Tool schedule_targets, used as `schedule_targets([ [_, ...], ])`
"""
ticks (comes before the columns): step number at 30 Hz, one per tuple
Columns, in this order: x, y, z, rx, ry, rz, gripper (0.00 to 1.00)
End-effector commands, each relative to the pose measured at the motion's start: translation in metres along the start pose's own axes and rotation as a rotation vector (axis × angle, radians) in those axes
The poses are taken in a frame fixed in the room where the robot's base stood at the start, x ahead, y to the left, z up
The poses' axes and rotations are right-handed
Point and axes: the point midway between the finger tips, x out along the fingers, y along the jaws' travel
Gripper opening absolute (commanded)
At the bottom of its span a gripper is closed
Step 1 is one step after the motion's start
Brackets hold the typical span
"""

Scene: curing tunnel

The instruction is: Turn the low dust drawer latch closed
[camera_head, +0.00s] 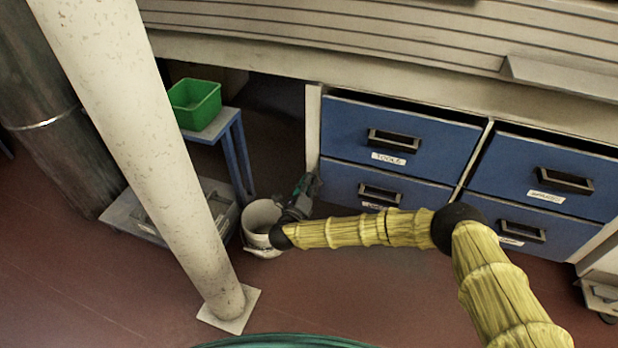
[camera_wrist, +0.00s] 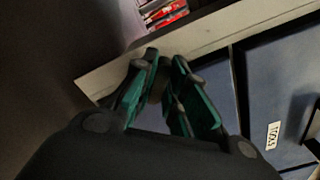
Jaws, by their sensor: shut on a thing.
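My gripper (camera_head: 306,188), with green-and-black fingers, is low at the left end of the blue drawer cabinet, beside its pale end panel (camera_head: 313,125). In the wrist view my gripper (camera_wrist: 164,62) has its fingers closed around a small dark piece (camera_wrist: 156,88), which looks like the latch; its shape and angle are mostly hidden between the fingers. The lower left blue drawer (camera_head: 340,182) is right of my gripper, its label partly covered by my arm. I cannot tell from the head view how the latch is turned.
A white bucket (camera_head: 262,222) stands on the floor just left of my gripper. A pale post (camera_head: 150,140) rises farther left. A green bin (camera_head: 194,103) sits on a small blue-legged table (camera_head: 218,124). More blue drawers (camera_head: 540,180) are at right. Red floor is open in front.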

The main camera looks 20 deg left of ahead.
Motion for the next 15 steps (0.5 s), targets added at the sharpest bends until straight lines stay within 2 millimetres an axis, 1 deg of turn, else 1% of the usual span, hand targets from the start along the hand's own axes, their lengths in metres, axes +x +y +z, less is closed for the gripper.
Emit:
schedule_targets([
  [1,-0.0004,-0.0033,0.0034,-0.045,-0.001,-0.001,0.00],
  [15,-0.0006,0.0003,0.0012,-0.471,0.000,-0.001,0.00],
])
